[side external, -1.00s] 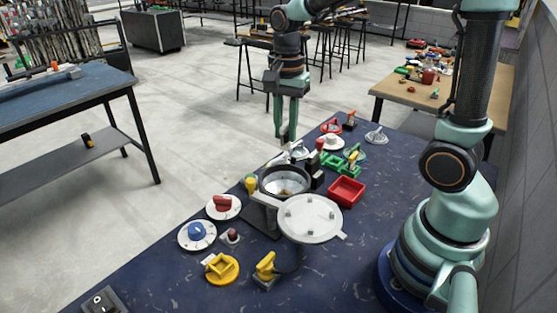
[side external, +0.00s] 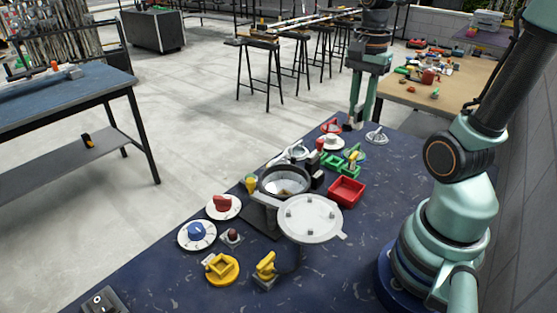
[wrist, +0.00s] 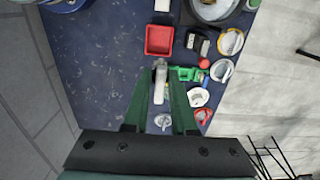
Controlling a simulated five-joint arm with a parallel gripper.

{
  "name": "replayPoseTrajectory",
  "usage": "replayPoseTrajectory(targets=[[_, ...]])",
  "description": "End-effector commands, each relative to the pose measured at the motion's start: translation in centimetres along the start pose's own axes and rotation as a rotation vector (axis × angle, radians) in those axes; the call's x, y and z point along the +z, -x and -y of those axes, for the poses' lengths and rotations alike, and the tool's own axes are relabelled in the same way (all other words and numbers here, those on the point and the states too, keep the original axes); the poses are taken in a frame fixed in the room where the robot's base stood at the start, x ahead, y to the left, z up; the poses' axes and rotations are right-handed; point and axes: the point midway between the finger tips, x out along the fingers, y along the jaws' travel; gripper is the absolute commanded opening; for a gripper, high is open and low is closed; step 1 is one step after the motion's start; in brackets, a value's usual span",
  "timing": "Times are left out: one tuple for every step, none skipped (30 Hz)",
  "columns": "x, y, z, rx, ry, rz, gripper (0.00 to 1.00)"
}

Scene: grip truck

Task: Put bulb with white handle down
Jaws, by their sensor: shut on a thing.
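My gripper (side external: 358,116) is over the far end of the blue table. In the wrist view my gripper (wrist: 160,78) has its green fingers shut on a slim pale piece, which looks like the bulb with white handle (wrist: 160,88). The bulb points away from the wrist, between the fingertips. In the side view it is too small to make out clearly. A grey round piece with an upright handle (side external: 376,136) stands on the table just right of the fingers.
A red tray (side external: 346,192), green holders (side external: 340,164) and a red ring piece (side external: 330,127) stand near my gripper. A round pot (side external: 285,182) and a white disc (side external: 310,219) are nearer the camera. Bare blue table lies right of the red tray.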

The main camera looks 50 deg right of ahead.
Motion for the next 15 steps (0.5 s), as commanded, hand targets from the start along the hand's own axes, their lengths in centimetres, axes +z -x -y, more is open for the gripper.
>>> replayPoseTrajectory(targets=[[-0.1, -0.5, -0.2, 0.003, -0.005, 0.002, 0.0], [-0.1, -0.9, -0.3, 0.004, -0.005, 0.002, 0.0], [-0.1, -1.6, -0.3, 0.005, -0.005, 0.003, 0.0], [-0.1, -2.3, -0.4, 0.006, -0.005, 0.003, 0.0], [-0.1, -3.0, -0.4, 0.007, -0.005, 0.004, 0.0], [-0.1, -4.0, -0.4, 0.008, -0.004, 0.004, 0.0], [-0.1, -4.7, -0.4, 0.008, -0.004, 0.005, 0.0], [0.0, -5.5, -0.4, 0.008, -0.004, 0.005, 0.0], [0.0, -6.4, -0.4, 0.008, -0.004, 0.005, 0.0], [-0.1, -7.2, -0.4, 0.008, -0.004, 0.005, 0.0], [-0.1, -7.9, -0.4, 0.009, -0.004, 0.005, 0.0], [0.0, -8.9, -0.4, 0.009, -0.004, 0.005, 0.0], [0.0, -9.6, -0.4, 0.009, -0.004, 0.005, 0.0], [0.0, -10.4, -0.4, 0.009, -0.004, 0.005, 0.0], [0.0, -11.3, -0.4, 0.01, -0.004, 0.006, 0.0]])
